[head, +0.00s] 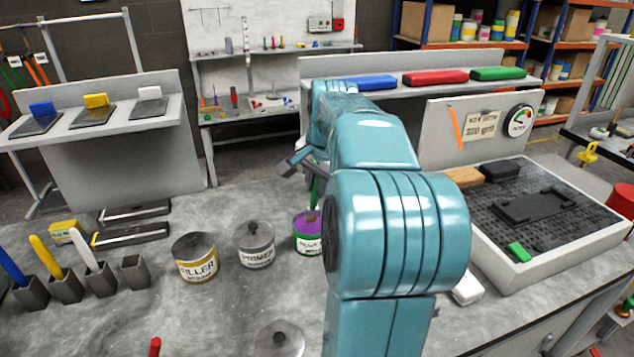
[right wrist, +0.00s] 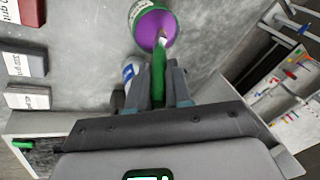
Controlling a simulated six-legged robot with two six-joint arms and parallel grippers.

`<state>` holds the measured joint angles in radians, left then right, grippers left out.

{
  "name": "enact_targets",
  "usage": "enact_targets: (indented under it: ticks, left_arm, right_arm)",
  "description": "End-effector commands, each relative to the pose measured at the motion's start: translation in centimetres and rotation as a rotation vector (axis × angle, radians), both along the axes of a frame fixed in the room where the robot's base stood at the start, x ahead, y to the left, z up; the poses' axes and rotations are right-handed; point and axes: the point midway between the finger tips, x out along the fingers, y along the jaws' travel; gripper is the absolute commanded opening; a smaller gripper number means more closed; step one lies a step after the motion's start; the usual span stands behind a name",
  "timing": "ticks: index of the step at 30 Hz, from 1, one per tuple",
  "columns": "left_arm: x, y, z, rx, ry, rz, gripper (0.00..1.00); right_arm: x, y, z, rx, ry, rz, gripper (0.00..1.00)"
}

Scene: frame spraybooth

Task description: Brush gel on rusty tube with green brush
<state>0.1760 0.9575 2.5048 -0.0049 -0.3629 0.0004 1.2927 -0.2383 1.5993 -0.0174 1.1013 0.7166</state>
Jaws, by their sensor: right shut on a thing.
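My right gripper (head: 300,165) is partly hidden behind my own teal arm in the head view. In the right wrist view its fingers (right wrist: 160,88) are shut on the green brush (right wrist: 158,72), holding it by the handle. I cannot make out the rusty tube. My left gripper is not in view.
A filler can (head: 195,258) and a primer can (head: 256,245) stand left of the gel can. Blue, yellow (head: 46,255) and white brushes stand in holders beside an empty holder (head: 134,272). A tray with a black grid (head: 560,272) is at the right.

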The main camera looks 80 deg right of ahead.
Motion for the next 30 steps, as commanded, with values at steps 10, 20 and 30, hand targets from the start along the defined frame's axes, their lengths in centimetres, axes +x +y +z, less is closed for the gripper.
enact_targets:
  ticks: [10,20,30]
  left_arm:
    - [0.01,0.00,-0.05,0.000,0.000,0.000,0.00]
    - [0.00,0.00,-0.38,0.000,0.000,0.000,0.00]
    - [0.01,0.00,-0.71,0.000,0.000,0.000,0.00]
  right_arm:
    - [0.06,-0.02,-0.07,0.000,0.000,0.001,0.00]
    - [0.09,-0.07,-0.48,0.000,0.000,0.001,0.00]
    - [0.08,-0.06,-0.88,0.000,0.000,0.001,0.00]
